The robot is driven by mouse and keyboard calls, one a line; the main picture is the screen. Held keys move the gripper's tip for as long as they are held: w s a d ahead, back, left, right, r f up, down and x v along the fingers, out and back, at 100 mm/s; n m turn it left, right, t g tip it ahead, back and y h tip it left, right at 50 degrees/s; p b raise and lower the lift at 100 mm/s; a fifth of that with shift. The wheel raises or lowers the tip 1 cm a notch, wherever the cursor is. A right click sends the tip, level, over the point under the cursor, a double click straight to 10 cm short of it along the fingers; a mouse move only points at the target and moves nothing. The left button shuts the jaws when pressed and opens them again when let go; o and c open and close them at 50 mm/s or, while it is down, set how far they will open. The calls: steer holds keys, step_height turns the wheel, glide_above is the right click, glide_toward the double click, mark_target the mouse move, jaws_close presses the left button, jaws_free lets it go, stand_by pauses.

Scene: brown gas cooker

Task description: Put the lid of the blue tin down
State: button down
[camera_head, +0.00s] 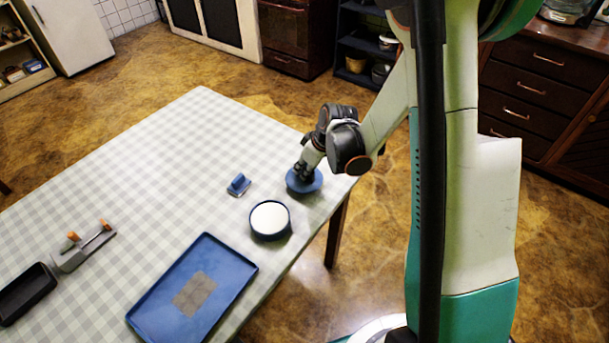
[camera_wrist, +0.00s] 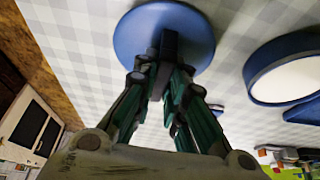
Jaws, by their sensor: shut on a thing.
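The lid (camera_head: 307,183) is a blue disc near the right edge of the checked table. My gripper (camera_head: 303,173) is above it and shut on its dark knob. In the wrist view the gripper (camera_wrist: 170,62) closes on the knob, with the round blue lid (camera_wrist: 150,28) beyond the fingertips. Whether the lid touches the tablecloth or hangs just above it I cannot tell. The open blue tin (camera_head: 270,238) stands to the left and nearer, showing a white inside; it is also in the wrist view (camera_wrist: 268,75).
A small blue object (camera_head: 238,185) lies left of the lid. A blue tray (camera_head: 222,265) with a grey-brown patch lies at the front. A grey holder with orange-tipped parts (camera_head: 82,248) and a black tray (camera_head: 25,292) are at left. The table's back half (camera_head: 190,125) is clear.

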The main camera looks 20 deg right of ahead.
steer(key=shift+f, duration=1.1)
steer(key=shift+f+b, duration=0.15)
steer(key=shift+b, duration=0.25)
steer(key=c, duration=1.6)
jaws_free()
steer(key=shift+c, duration=0.2)
